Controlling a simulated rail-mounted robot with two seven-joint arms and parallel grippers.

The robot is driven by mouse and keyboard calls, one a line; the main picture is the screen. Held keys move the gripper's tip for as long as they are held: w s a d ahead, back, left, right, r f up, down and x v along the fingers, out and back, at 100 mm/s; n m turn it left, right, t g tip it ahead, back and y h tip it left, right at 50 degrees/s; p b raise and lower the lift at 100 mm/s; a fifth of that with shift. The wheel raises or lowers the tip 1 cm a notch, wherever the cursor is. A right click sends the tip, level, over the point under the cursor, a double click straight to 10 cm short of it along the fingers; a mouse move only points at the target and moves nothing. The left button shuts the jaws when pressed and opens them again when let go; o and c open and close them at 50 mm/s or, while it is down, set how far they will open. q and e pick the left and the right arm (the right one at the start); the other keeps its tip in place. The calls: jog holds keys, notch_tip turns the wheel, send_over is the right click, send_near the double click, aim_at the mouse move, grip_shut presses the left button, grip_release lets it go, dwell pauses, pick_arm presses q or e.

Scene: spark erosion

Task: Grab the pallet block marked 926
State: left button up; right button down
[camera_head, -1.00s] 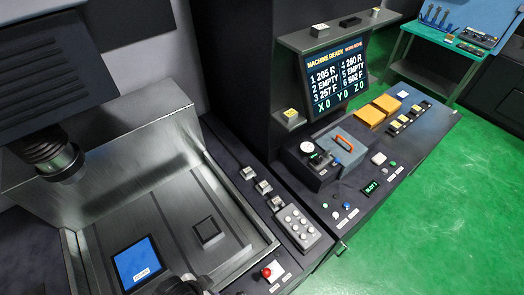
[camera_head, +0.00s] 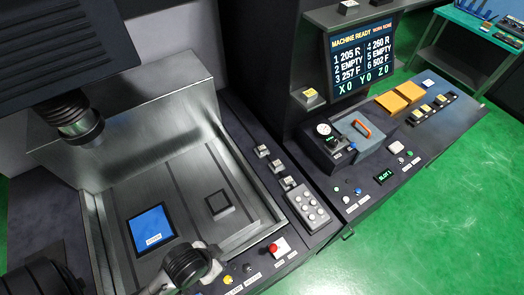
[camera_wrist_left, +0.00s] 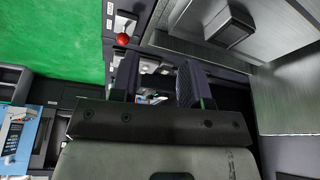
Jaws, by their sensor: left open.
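Three small metallic blocks with pale labels stand in a row on the dark ledge right of the tank: the far block (camera_head: 262,150), the middle block (camera_head: 276,165) and the near block (camera_head: 289,183). Their markings are too small to read, so I cannot tell which bears 926. My left gripper (camera_wrist_left: 157,85) is open in the left wrist view, its two dark fingers apart. Small blurred items show beyond the gap, but nothing is clearly held. In the head view, a pale and dark arm part of mine reaches over the tank's front edge; its fingertips are hidden. My right gripper is not seen.
The metal tank (camera_head: 235,215) holds a blue plate (camera_head: 152,228) and a dark square block (camera_head: 219,203). A button box (camera_head: 308,205) and red button (camera_head: 275,248) sit by its front right.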

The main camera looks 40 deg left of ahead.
pick_arm(q)
jog(key=shift+o, duration=0.2)
jog(key=shift+a, duration=0.1)
jog(key=o, duration=0.5)
jog(key=shift+a, duration=0.1)
